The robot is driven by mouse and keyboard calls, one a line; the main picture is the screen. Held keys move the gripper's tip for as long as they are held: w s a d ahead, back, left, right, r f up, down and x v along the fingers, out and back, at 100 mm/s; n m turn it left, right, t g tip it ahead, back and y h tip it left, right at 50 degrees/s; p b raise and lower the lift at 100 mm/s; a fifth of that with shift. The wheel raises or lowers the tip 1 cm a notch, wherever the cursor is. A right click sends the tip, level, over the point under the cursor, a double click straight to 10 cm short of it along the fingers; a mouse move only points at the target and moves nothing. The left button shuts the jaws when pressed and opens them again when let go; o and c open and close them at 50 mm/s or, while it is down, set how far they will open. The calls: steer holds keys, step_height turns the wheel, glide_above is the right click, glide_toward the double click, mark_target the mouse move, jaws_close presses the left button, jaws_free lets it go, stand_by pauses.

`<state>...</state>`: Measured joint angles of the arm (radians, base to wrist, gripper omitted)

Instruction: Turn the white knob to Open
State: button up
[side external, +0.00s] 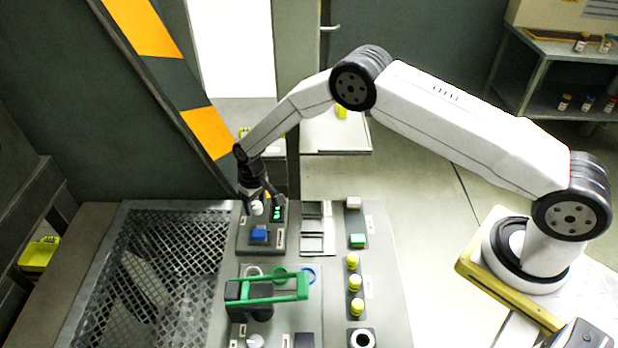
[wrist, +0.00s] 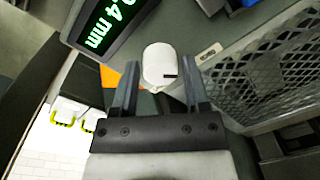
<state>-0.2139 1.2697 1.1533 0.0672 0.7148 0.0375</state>
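The white knob (side external: 257,209) stands on the small dark panel at the far end of the workbench, left of a green-lit display (side external: 277,213). In the wrist view the knob (wrist: 160,64) is rounded, with a short black mark at its lower right edge. My gripper (side external: 258,197) is at the knob from above. In the wrist view my gripper (wrist: 160,75) has its fingers apart, one on each side of the knob, with a narrow gap showing on both sides. A small label (wrist: 208,54) lies right of the knob; its text is unreadable.
The display (wrist: 107,25) is close beside the left finger in the wrist view. A blue button (side external: 259,234) sits in front of the knob. Metal mesh (side external: 160,255) lies to the left. A green handle (side external: 275,290), yellow buttons (side external: 354,282) and another white knob (side external: 255,341) are nearer.

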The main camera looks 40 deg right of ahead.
mark_target(257, 203)
steer(key=shift+r, duration=0.15)
steer(key=shift+d+r, duration=0.15)
steer(key=shift+r, duration=3.6)
steer(key=shift+s+d+r, duration=0.15)
steer(key=shift+d+r, duration=0.15)
steer(key=shift+r, duration=0.2)
steer(key=s+d+r+t, duration=0.1)
steer(key=s+d+r, duration=0.6)
steer(key=s+r, duration=0.3)
steer(key=s+d+r, duration=0.1)
steer(key=s+d, duration=0.1)
steer(key=s, duration=0.6)
steer(key=s+d+r+m+t, duration=0.1)
steer(key=s+d+r, duration=0.1)
steer(key=s, duration=0.6)
steer(key=shift+d+r+t+h, duration=0.25)
steer(key=shift+d+t+h, duration=0.05)
steer(key=shift+d, duration=0.05)
